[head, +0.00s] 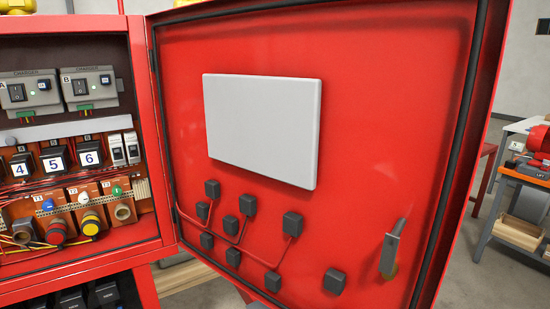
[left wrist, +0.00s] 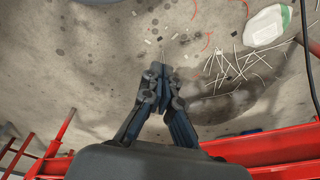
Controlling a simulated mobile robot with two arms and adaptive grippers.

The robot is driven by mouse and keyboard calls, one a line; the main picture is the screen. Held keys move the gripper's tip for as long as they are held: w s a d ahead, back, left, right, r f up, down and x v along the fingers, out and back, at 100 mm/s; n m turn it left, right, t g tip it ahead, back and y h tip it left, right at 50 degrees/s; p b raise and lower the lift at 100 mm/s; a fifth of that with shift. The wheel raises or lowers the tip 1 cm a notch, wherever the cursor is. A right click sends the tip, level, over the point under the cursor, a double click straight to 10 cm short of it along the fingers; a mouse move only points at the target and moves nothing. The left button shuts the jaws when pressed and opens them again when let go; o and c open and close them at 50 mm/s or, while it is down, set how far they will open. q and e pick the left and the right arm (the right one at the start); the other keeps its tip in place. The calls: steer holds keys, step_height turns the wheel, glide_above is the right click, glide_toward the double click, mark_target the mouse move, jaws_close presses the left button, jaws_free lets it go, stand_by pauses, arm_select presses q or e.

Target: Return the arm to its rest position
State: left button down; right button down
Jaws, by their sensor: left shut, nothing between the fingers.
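My left gripper (left wrist: 157,80) shows in the left wrist view, with its dark fingers together and nothing between them. It points down over a grey, stained concrete floor (left wrist: 80,50) and touches nothing that I can see. Neither gripper nor arm shows in the head view. My right gripper is in no view.
A red cabinet door (head: 350,220) stands wide open in the head view, with a latch handle (head: 391,250). The open cabinet (head: 148,120) holds switches and plugs. Red frame bars (left wrist: 270,148) run close by the left gripper. White sticks (left wrist: 240,68) litter the floor.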

arm_select(q)
steer(key=s+a+f+g, duration=0.1)
steer(key=s+a+f, duration=0.1)
steer(key=s+f, duration=1)
steer(key=s, duration=0.3)
steer(key=shift+a+f, duration=0.3)
steer(key=shift+a, duration=0.1)
